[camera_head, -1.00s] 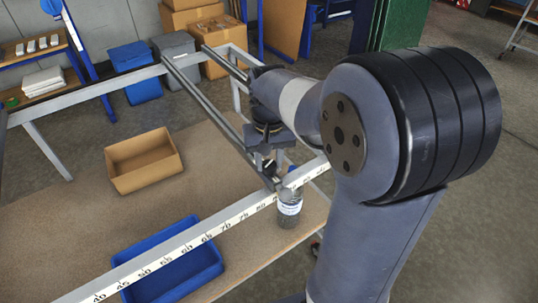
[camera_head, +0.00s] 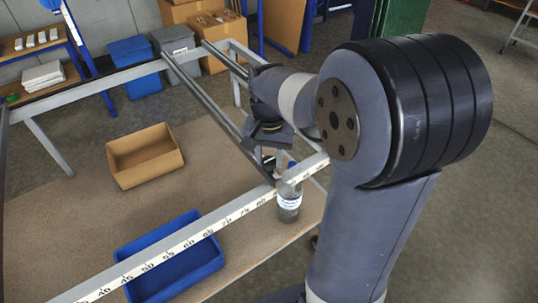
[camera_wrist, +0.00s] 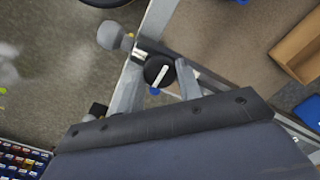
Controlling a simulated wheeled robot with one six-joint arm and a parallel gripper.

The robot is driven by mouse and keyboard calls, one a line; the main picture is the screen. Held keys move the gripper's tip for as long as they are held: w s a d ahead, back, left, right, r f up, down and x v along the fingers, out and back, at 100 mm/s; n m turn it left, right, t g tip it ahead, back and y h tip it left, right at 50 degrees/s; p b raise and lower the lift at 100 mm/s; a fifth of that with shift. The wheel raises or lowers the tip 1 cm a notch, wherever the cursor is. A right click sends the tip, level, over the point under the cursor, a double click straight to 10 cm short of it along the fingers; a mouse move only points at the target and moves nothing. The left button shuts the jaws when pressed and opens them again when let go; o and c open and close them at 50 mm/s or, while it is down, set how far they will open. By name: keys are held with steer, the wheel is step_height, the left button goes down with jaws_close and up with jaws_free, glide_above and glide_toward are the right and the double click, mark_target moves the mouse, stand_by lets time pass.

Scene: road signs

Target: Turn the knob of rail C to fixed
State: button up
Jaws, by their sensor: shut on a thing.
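In the wrist view a round black knob (camera_wrist: 159,72) with a white pointer line sits by a rail. The pointer is tilted, its upper end leaning right. My gripper (camera_wrist: 157,67) has one finger on each side of the knob and is shut on it. In the head view my gripper (camera_head: 268,158) is at the near end of a cross rail (camera_head: 203,102), where that rail meets the front rail with a printed scale (camera_head: 210,230). The knob is hard to make out there behind my gripper. No rail letter or fixed mark is readable.
A bottle with a blue cap (camera_head: 289,203) stands close to my gripper, by the scale rail. An open cardboard box (camera_head: 145,157) and a blue tray (camera_head: 178,270) are on the brown tabletop (camera_head: 70,220). Bare tabletop lies between them.

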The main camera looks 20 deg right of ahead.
mark_target(269, 160)
steer(key=o, duration=1)
step_height(269, 160, up, 11)
steer(key=shift+f, duration=0.15)
step_height(269, 160, down, 11)
steer(key=shift+r, duration=0.1)
stand_by(0.5)
